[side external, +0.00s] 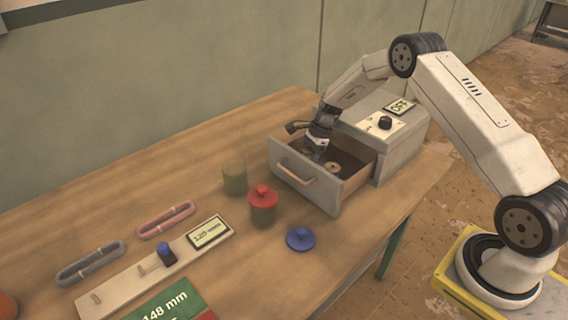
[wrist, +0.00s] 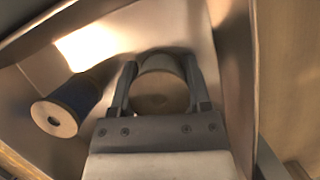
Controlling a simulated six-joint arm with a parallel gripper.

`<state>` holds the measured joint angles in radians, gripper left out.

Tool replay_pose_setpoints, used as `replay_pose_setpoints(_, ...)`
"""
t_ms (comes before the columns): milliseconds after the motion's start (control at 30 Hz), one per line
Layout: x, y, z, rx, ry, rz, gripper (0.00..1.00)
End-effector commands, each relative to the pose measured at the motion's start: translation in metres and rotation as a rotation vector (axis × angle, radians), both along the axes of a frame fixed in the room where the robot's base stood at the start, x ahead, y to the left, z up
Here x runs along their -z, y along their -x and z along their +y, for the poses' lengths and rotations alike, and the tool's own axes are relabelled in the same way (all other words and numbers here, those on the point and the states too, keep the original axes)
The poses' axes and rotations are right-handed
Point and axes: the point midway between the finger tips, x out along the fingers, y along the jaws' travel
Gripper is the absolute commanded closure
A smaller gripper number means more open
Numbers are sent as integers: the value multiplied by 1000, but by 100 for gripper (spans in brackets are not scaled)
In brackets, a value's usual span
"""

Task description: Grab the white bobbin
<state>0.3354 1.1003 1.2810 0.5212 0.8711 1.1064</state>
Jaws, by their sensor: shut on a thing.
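My gripper (wrist: 160,90) is inside the open drawer (side external: 292,188) of the grey box. Its two fingers are shut on a pale bobbin (wrist: 160,92), one finger on each side, in the wrist view. This bobbin looks whitish-grey in the shade. A second bobbin (wrist: 70,108), wound dark blue with a pale end, lies in the drawer to the left of the gripper and apart from it. In the side view my gripper (side external: 316,142) reaches down into the drawer, and a tan bobbin end (side external: 332,167) shows beside it.
The grey box (side external: 400,150) has a knob and an "OFF" display. A red-lidded jar (side external: 263,205), a greenish jar (side external: 234,178) and a blue lid (side external: 300,239) stand in front of the drawer. A gauge board (side external: 150,268) and two oblong rings lie at the left. The drawer walls are close around the gripper.

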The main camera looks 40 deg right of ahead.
Motion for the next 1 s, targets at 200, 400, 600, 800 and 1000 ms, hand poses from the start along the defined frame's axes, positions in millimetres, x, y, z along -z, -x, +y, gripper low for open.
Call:
replay_pose_setpoints(200, -7, -1, 0, -1, 0, -1, 96)
replay_pose_setpoints(400, -27, -1, 0, -1, 1, -1, 96)
replay_pose_setpoints(600, -46, 12, 2, 0, 0, 1, 96)
replay_pose_setpoints(800, -69, 31, 5, 1, 0, 0, 96)
replay_pose_setpoints(1000, -94, 53, 9, 1, 0, 1, 96)
